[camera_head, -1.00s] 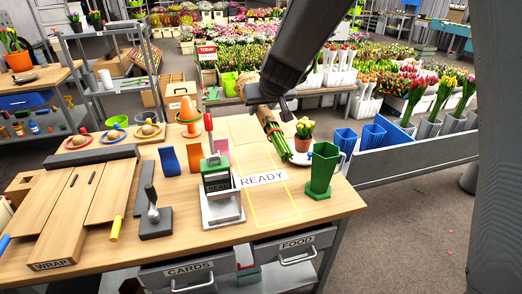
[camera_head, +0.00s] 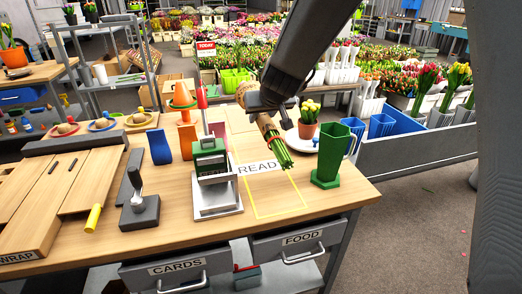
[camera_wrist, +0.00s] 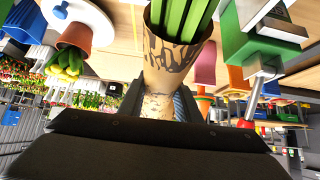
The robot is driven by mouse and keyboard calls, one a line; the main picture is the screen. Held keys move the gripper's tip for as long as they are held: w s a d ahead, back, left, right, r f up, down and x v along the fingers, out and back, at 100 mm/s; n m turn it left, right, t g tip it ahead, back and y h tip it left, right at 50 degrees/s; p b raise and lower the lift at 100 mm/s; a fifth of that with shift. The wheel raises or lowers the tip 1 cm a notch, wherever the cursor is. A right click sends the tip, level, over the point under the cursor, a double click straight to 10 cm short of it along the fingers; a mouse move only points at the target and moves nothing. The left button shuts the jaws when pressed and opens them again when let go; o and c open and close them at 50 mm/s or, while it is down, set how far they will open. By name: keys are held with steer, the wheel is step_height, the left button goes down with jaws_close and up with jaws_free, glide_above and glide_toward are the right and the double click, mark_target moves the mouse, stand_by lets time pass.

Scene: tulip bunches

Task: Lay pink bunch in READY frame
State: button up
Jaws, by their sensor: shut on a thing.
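My gripper (camera_head: 264,106) is shut on a bunch wrapped in brown paper (camera_head: 268,127). Its green stems (camera_head: 281,156) point down and toward the front, with a red band around them. Its flower heads are hidden behind my gripper, so I cannot see their colour. In the wrist view the paper wrap (camera_wrist: 170,65) sits between the jaws, stems away from me. The READY frame (camera_head: 301,203) is a yellow outline on the table, with a white READY label (camera_head: 259,168) at its far side. The bunch is tilted above the label and the frame's far end.
A green vase (camera_head: 329,158) stands right of the frame. A potted yellow plant (camera_head: 308,122) is behind it. A green stamp device on a grey base (camera_head: 216,201) stands left of the frame. A wooden wrapping board (camera_head: 55,190) lies far left. The yellow outline's inside is clear.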

step_height(320, 180, down, 10)
steer(key=w+b, duration=0.2)
steer(key=b, duration=0.6)
steer(key=shift+w+b, duration=0.3)
steer(key=shift+w, duration=0.1)
step_height(320, 180, down, 6)
steer(key=b, duration=0.6)
steer(key=shift+r, duration=0.25)
steer(key=o, duration=1.3)
steer(key=p+v, duration=0.4)
steer(key=v, duration=0.4)
